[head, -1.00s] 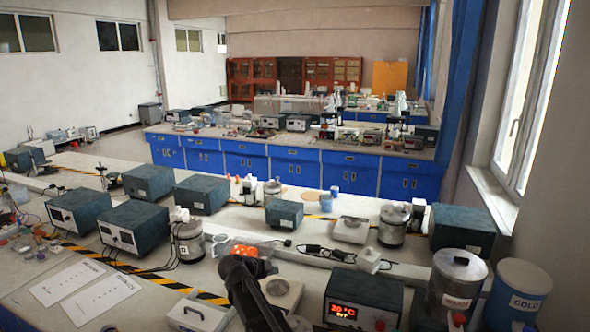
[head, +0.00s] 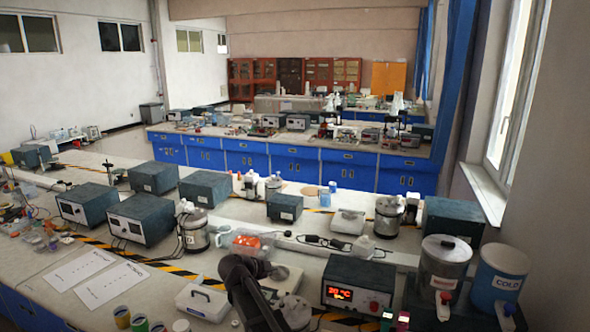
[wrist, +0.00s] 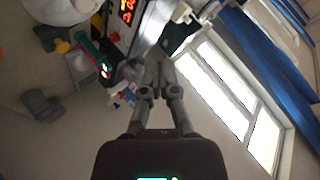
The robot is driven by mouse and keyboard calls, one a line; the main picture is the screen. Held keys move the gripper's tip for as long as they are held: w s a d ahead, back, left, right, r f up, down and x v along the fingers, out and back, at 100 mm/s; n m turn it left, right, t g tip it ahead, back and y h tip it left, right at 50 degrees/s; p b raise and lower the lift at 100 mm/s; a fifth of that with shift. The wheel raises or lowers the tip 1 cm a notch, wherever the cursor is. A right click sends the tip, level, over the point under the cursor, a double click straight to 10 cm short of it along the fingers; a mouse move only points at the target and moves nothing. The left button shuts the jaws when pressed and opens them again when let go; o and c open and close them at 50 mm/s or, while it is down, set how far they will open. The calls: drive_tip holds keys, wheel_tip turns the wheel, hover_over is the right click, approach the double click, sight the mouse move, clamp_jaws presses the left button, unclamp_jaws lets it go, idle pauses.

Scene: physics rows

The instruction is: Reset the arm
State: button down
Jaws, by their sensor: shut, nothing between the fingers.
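My arm, dark grey, rises from the bottom edge of the head view, left of the temperature controller (head: 358,285). Its fingertips cannot be made out in that view. In the wrist view my gripper (wrist: 158,68) points up the picture, its two grey fingers together with nothing held between them. The tilted wrist view shows the red-digit display (wrist: 127,10) at the top, beyond the fingers to the left.
The bench is crowded. An orange-filled tray (head: 246,243) and a white lidded box (head: 203,302) stand near my arm. A blue COLD container (head: 500,280) and a metal pot (head: 444,262) stand at the right. Two paper sheets (head: 110,283) lie at the left.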

drive_tip(key=s+d+f+n+g+y+b, duration=0.2)
drive_tip(key=s+d+f+n+b, duration=0.3)
drive_tip(key=s+d+f, duration=0.3)
drive_tip(key=s+d+f+n+g+y+b, duration=0.2)
drive_tip(key=s+d+f+n+g+b, duration=0.1)
drive_tip(key=s+d+f+n+b, duration=0.2)
drive_tip(key=s+d+f+n+g+y+b, duration=0.3)
drive_tip(key=s+d+f+n+b, duration=0.2)
drive_tip(key=s+d+f, duration=0.5)
drive_tip(key=shift+s+d+f+n+b, duration=0.15)
drive_tip(key=shift+s+d+f+n, duration=0.1)
drive_tip(key=shift+s+n, duration=0.4)
drive_tip(key=shift+s+d+f+n+b, duration=0.1)
drive_tip(key=shift+s+f+n+b, duration=0.1)
drive_tip(key=shift+s+n, duration=0.45)
drive_tip(key=shift+s+d+f+n, duration=0.1)
drive_tip(key=shift+s+n, duration=0.2)
